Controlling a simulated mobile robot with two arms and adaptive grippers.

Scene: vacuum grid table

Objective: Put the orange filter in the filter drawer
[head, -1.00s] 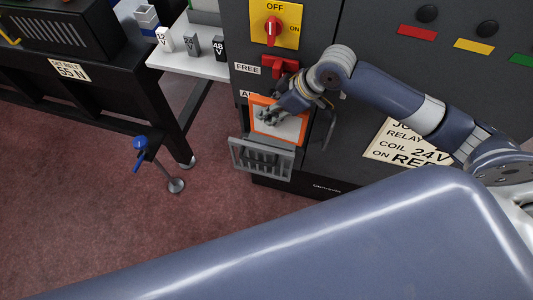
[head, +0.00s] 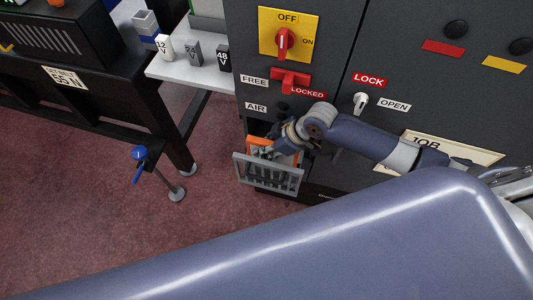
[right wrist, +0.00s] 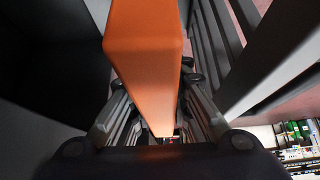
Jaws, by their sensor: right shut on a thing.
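The orange filter (head: 259,142) is at the opening of the filter drawer (head: 268,184), behind its grey slatted front. Only part of its orange frame shows above the front; the rest is hidden by the slats and my gripper. The drawer stands pulled out of the dark cabinet. My right gripper (head: 274,152) reaches down at the drawer, shut on the filter. In the right wrist view the filter's orange edge (right wrist: 145,50) lies between the fingers (right wrist: 152,90), with drawer slats (right wrist: 232,45) close on the right. Whether it touches the drawer floor is hidden. My left gripper is not in view.
Above the drawer are a red handle (head: 290,79) beside FREE and LOCKED labels, a yellow-plated red switch (head: 285,42), and a small LOCK/OPEN knob (head: 361,102).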

